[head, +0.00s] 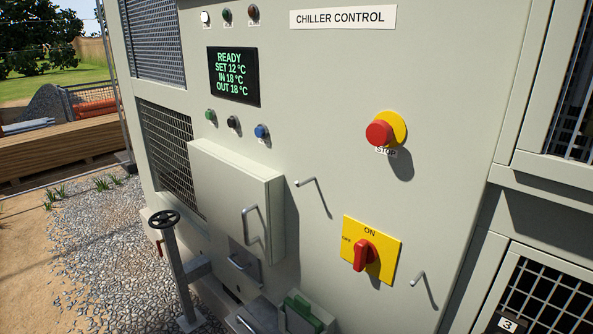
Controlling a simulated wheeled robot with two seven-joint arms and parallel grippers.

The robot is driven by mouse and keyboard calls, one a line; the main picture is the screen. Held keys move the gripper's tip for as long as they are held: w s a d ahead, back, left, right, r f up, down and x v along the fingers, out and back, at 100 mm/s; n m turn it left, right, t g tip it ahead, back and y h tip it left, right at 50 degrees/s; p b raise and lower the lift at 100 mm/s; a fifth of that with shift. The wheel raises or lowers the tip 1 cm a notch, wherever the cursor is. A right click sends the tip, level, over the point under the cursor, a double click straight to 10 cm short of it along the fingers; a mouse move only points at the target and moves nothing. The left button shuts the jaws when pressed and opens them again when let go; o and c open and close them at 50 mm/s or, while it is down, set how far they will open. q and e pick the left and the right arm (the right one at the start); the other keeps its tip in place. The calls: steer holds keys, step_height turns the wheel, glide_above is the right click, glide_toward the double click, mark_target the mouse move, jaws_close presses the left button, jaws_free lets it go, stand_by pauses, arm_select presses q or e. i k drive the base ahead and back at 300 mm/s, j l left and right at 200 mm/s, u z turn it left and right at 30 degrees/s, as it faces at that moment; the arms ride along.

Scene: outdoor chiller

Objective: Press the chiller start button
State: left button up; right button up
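The chiller control panel (330,80) fills the middle of the head view. Below its display is a row of three small buttons: a green button (210,115) at the left, a dark button (233,122) in the middle and a blue button (262,131) at the right. Their labels are too small to read, so which one is marked start cannot be told. The display (233,77) reads READY, SET 12 °C, IN 18 °C, OUT 18 °C. Neither of my grippers is in view.
A red STOP button (379,133) on a yellow base and a red rotary switch (363,254), marked ON and OFF, are to the right. A box with a handle (238,195) juts out below the buttons. A valve wheel (163,219) stands on a post at lower left.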

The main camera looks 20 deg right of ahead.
mark_target(209, 114)
steer(key=i+j, duration=0.2)
steer(key=j, duration=0.15)
steer(key=i+j+z, duration=0.1)
steer(key=i+j, duration=0.15)
steer(key=j, duration=0.15)
steer(key=i+j, duration=0.2)
steer(key=j, duration=0.15)
steer(key=i+j+z, duration=0.1)
steer(key=j, duration=0.3)
steer(key=i+j, duration=0.5)
steer(key=j, duration=0.3)
steer(key=i+j+z, duration=0.1)
steer(key=j, duration=0.3)
steer(key=i+j, duration=0.3)
steer(key=j+z, duration=0.05)
steer(key=j, duration=0.05)
